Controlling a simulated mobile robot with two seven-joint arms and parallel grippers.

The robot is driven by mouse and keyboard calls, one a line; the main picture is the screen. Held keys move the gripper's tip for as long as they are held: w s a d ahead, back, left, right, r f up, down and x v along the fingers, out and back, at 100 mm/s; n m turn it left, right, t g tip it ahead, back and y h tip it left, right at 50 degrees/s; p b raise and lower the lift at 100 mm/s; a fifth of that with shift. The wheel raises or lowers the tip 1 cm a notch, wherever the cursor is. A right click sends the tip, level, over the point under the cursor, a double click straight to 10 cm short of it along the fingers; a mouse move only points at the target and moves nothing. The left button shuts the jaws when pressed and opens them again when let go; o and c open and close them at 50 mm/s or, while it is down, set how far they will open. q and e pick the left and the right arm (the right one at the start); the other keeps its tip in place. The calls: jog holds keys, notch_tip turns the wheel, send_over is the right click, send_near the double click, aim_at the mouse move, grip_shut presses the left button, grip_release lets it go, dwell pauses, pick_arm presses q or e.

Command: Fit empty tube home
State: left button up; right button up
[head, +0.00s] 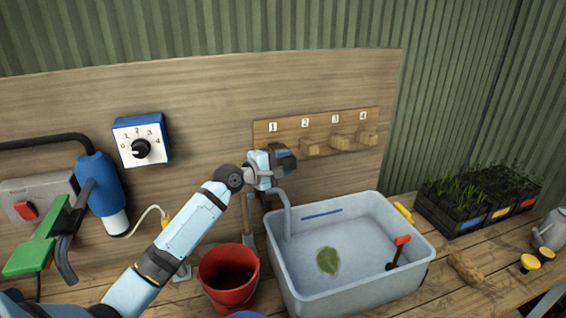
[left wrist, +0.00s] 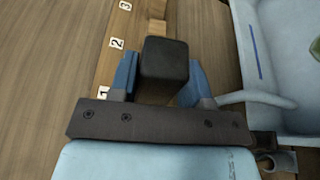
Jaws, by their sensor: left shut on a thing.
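My left gripper (head: 284,160) is in front of the wooden board (head: 319,124) with labels 1 to 4, just below label 1. In the left wrist view its blue fingers (left wrist: 160,80) are shut on a dark, square-ended block (left wrist: 164,58). I cannot tell whether this block is the empty tube, or whether it touches the board. Wooden blocks (head: 309,146) stick out under labels 2, 3 and 4. The place under label 1 is hidden by the gripper. My right gripper is not in view.
A pale tub (head: 350,285) with a leaf (head: 328,261) in it stands below the board. A red bucket (head: 228,277) is to its left. A knob box (head: 141,139) and a blue cylinder (head: 101,188) are at the left. Plant trays (head: 463,218) stand at the right.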

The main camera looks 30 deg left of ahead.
pick_arm(q)
jog(key=shift+w+a+f+b, duration=0.2)
jog(key=shift+w+a+b, duration=0.35)
jog(key=shift+a, duration=0.05)
jog(key=shift+w+a+f+b, duration=0.2)
jog(key=shift+w+a+b, duration=0.35)
jog(key=shift+a, duration=0.05)
dwell(0.7)
jog(key=shift+w+a+b, duration=0.2)
jog(key=shift+a+b, duration=0.05)
jog(key=shift+b, duration=0.05)
jog(key=shift+a+r+p, duration=0.1)
jog(key=shift+r+p, duration=0.05)
jog(key=shift+p, duration=0.25)
dwell(1.0)
jog(key=shift+p, duration=0.4)
dwell(0.8)
dwell(0.5)
jog(key=o, duration=0.8)
jog(key=shift+c, duration=0.2)
jog(key=shift+o, duration=1.2)
jog(key=shift+a+f, duration=0.15)
jog(key=shift+f, duration=0.15)
